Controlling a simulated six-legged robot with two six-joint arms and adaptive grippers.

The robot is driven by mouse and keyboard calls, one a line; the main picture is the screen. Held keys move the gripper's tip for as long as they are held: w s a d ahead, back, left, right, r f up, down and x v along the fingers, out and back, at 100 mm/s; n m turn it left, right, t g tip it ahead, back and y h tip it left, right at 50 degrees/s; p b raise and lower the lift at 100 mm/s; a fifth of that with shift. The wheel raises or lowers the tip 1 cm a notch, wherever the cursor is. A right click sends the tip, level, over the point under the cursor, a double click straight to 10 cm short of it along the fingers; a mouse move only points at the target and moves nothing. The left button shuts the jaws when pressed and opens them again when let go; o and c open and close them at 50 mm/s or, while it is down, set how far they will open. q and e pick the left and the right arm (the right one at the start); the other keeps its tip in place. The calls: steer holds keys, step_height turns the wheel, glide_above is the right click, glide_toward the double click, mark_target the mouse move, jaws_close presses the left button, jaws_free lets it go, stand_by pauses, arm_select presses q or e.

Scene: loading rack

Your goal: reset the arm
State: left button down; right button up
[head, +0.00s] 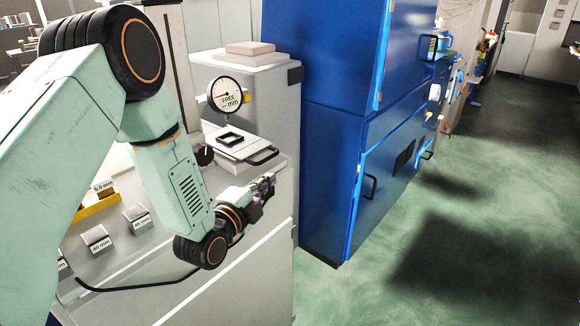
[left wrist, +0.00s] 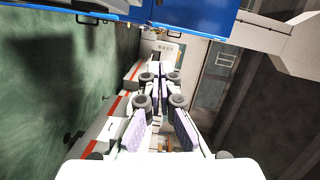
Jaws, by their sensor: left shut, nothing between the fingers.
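My left arm comes in from the left in the head view and bends down over the grey bench. My left gripper (head: 264,186) is beside the front edge of the bench, near the gauge stand. In the left wrist view the gripper (left wrist: 162,75) has its fingers together with nothing between them. My right gripper is in neither view.
A round dial gauge (head: 226,94) reading "FREE" stands above a plate with a black handle (head: 262,157). Labelled blocks (head: 137,218) sit on the bench at the lower left. A tall blue cabinet (head: 335,130) stands to the right. The green floor (head: 470,230) is open.

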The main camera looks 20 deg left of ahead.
arm_select(q)
steer(key=s+d+f+n+g+y+b, duration=0.15)
steer(key=s+f+n+g, duration=0.25)
steer(key=s+f+n, duration=0.5)
steer(key=s+f+n+g+h+b, duration=0.1)
steer(key=s+f+n+g+b, duration=0.3)
steer(key=f, duration=0.9)
steer(key=s+f+n+g+b, duration=0.2)
steer(key=s+f+g+b, duration=0.2)
steer(key=s+f, duration=0.5)
steer(key=s+d+f+n+g+y+b, duration=0.1)
steer(key=s+f+g+b, duration=0.4)
steer(key=s+f, duration=0.5)
steer(key=s+n+b, duration=0.1)
steer(key=s+b, duration=0.1)
steer(key=s, duration=0.6)
steer(key=shift+d+f, duration=0.2)
steer(key=shift+f, duration=0.1)
